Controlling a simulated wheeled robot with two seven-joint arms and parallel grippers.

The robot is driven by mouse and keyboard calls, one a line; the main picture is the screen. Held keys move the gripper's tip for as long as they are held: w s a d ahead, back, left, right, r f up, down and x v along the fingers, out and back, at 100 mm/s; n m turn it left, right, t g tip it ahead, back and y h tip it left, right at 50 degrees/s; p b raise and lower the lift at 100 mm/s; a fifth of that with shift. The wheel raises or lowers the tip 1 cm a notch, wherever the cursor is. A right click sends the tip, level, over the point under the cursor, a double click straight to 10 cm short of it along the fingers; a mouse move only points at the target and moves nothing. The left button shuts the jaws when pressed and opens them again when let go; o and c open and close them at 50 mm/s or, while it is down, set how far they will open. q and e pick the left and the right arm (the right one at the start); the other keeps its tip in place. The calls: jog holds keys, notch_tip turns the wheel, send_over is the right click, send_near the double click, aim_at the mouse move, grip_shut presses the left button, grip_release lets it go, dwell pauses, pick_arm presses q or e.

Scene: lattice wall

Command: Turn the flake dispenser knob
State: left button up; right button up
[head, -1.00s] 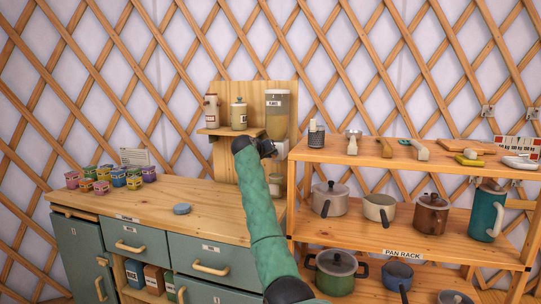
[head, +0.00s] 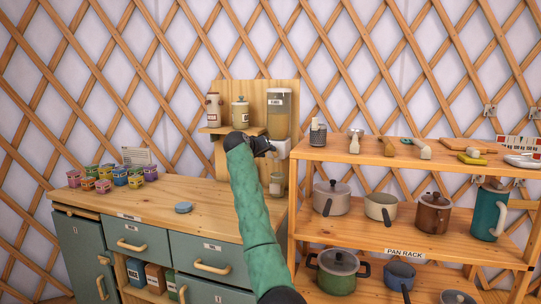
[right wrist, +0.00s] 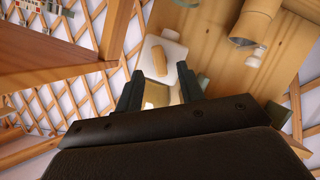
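The flake dispenser (head: 279,115) is a clear, labelled container of tan flakes mounted on a wooden board above the counter. Its white lower block (head: 282,149) shows beside my right gripper (head: 264,145). In the right wrist view, the wooden knob (right wrist: 160,60) sits on the white block (right wrist: 174,49), just beyond and between the fingertips of my right gripper (right wrist: 158,88). The fingers are apart with nothing seen gripped between them. Whether they touch the knob is unclear. In the head view the gripper hides the knob. My left gripper is out of view.
A jar (head: 276,183) stands below the dispenser. Two canisters (head: 240,113) (head: 213,110) stand on the small shelf to the left. The pan rack (head: 410,157) is close on the right. Small tubs (head: 120,177) and a grey-blue disc (head: 183,207) are on the counter (head: 160,195).

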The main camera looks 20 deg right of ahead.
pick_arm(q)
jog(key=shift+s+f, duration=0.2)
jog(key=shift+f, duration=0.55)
pick_arm(e)
jog(key=v, duration=0.2)
jog(key=shift+s+a+r, duration=0.1)
jog(key=shift+s+a, duration=0.1)
jog(key=shift+s, duration=0.05)
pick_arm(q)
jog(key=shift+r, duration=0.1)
